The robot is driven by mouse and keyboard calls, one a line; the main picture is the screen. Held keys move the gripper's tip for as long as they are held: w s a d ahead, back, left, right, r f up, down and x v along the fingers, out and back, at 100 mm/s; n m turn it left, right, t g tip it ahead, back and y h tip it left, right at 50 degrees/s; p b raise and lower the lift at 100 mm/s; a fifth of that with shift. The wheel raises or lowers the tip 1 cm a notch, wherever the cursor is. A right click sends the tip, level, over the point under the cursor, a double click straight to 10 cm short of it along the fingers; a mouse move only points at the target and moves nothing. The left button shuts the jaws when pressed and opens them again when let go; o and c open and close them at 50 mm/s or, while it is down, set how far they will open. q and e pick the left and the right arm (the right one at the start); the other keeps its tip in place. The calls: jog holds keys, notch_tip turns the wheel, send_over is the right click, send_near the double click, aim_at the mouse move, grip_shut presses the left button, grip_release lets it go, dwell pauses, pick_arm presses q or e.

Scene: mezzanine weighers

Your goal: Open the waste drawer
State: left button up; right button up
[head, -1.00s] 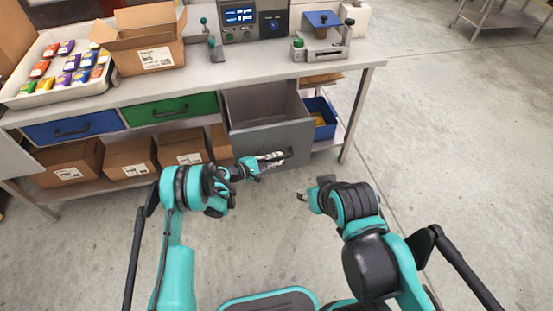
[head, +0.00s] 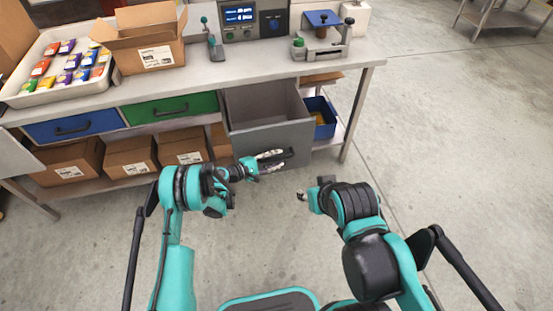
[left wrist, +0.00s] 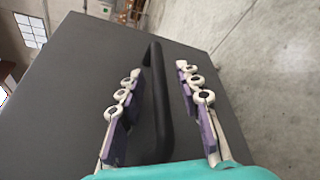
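The grey waste drawer (head: 266,140) stands pulled out from the bench, its empty inside showing from above in the head view. Its dark grey front and black bar handle (left wrist: 157,100) fill much of the left wrist view. My left gripper (head: 278,161) is at the drawer front. Its two fingers are apart, one on each side of the handle, with gaps visible between handle and fingers. My right gripper (head: 302,196) is over the floor to the right, away from the drawer; its fingers are too small to judge.
A blue drawer (head: 75,127) and a green drawer (head: 170,109) are shut to the left. Cardboard boxes (head: 128,156) and a blue bin (head: 321,117) sit on the lower shelf. The floor (head: 440,170) to the right is clear.

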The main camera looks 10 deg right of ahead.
pick_arm(q)
jog(key=v, duration=1.1)
jog(key=shift+a, duration=0.3)
jog(key=shift+s+r, duration=0.1)
jog(key=shift+r, duration=0.05)
jog(key=s+a+r+m+y, duration=0.2)
jog(key=s+a+r+y, duration=0.15)
jog(key=r, duration=0.55)
jog(key=s+a+r+m+y, duration=0.2)
jog(key=a+r+m+y, duration=0.15)
jog(key=r, duration=0.65)
jog(key=s+a+r+m+y, duration=0.2)
jog(key=s+a, duration=0.5)
jog(key=s, duration=0.4)
jog(key=s+a+r+m+t+y, duration=0.1)
jog(key=s+a+r+m+y, duration=0.1)
jog(key=s+a+y, duration=0.3)
jog(key=s+a+m, duration=0.1)
jog(key=s+a, duration=0.2)
jog(key=s, duration=0.3)
jog(key=shift+s+r+t+y, duration=0.3)
